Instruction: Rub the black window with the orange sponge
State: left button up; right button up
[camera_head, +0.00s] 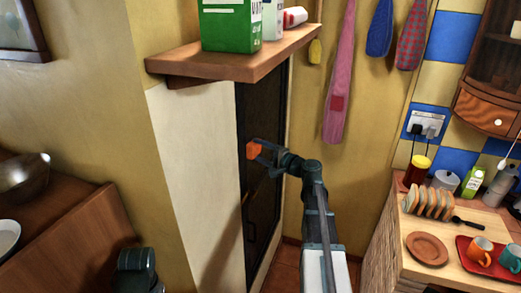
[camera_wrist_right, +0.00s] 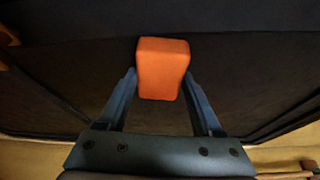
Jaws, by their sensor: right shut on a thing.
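The orange sponge (camera_head: 252,151) is a small block held in the fingertips of my right gripper (camera_head: 259,150). In the right wrist view the sponge (camera_wrist_right: 162,68) sits between both fingers of the right gripper (camera_wrist_right: 162,82). The black window (camera_head: 262,105) is a tall dark panel in the wall under the wooden shelf. In the right wrist view the dark window (camera_wrist_right: 75,75) fills most of the background behind the sponge. The sponge is in front of the window, near its left edge in the head view. I cannot tell whether they touch. My left gripper is out of view.
A wooden shelf (camera_head: 235,58) with a green box (camera_head: 230,25) juts out above the window. At right a counter holds a toast rack (camera_head: 428,203), a brown plate (camera_head: 427,249) and a red tray with cups. A brown wooden surface (camera_head: 85,240) stands at left.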

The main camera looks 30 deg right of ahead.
jog(key=shift+s+d, duration=1.95)
jog(key=shift+s, duration=0.3)
jog(key=shift+s+d, duration=0.1)
jog(key=shift+s+d, duration=0.9)
jog(key=shift+s, duration=0.15)
